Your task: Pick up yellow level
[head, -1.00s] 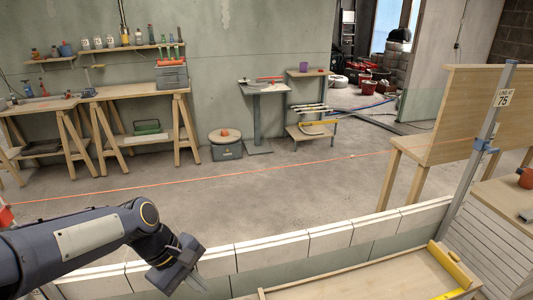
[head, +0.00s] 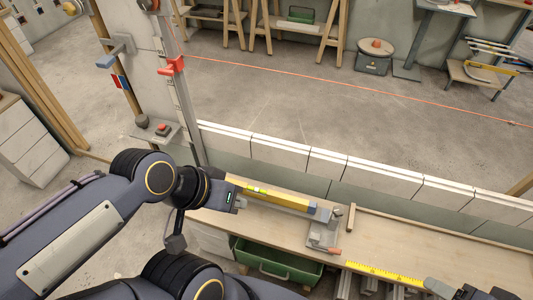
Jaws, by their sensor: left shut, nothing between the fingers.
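A yellow level (head: 272,199) with a greenish vial lies along the left part of the wooden workbench, in the head view. Its right end meets a blue-grey block on a grey fixture with an orange handle (head: 325,236). My left gripper (head: 230,198) is at the level's left end and overlaps it in the picture. It is shut and holds nothing; its fingertips are mostly hidden, and I cannot tell whether it touches the level.
A yellow ruler (head: 385,273) lies along the bench's front edge. A green bin (head: 275,262) is beneath the bench. A low wall of white blocks (head: 385,178) runs behind it. Dark grey shapes at the bottom right are cut off.

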